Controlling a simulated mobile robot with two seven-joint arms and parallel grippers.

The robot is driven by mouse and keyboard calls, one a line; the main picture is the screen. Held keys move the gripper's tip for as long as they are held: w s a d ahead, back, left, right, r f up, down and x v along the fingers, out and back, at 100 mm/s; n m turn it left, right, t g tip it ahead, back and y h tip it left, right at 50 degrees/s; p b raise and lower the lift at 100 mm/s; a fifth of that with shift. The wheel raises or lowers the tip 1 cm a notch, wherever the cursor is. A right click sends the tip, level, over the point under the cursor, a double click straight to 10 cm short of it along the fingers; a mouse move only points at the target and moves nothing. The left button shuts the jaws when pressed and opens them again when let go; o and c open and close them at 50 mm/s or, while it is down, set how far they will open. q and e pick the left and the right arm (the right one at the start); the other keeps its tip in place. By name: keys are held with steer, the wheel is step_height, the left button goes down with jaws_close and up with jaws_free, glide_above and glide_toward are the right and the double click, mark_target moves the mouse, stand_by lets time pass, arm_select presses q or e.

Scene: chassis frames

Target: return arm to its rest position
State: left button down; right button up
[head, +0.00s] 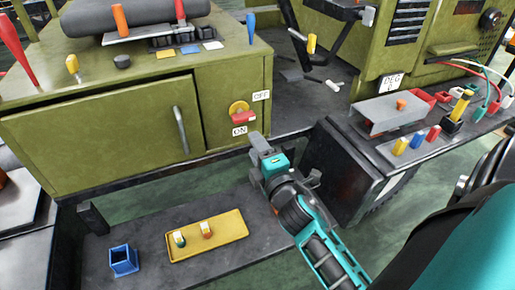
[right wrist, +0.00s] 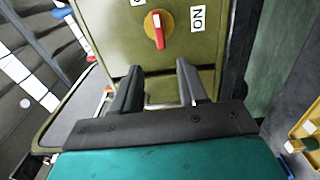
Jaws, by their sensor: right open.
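My right gripper (head: 266,150) is in front of the olive cabinet, just below and to the right of its rotary switch. In the right wrist view its two fingers (right wrist: 158,88) stand apart with nothing between them. The switch (head: 241,112) has a red handle on a yellow disc, between an OFF label (head: 261,96) and an ON label (head: 239,131). It also shows in the right wrist view (right wrist: 157,29), beyond the fingertips and apart from them. My left gripper is not in view.
Below lies a dark shelf with a yellow tray (head: 187,254) holding two small parts and a blue square holder (head: 123,260). The cabinet door handle (head: 181,130) sticks out. A dark box (head: 345,170) and a bench with colored parts (head: 417,138) stand to the right.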

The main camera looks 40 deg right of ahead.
stand_by(0.3)
steer(key=s+a+f+m+g+y, duration=0.6)
steer(key=s+a+f+m, duration=0.6)
steer(key=f, duration=0.5)
steer(key=shift+s+a+m+g+p, duration=0.35)
steer(key=shift+s+m+g, duration=0.05)
steer(key=shift+s, duration=0.25)
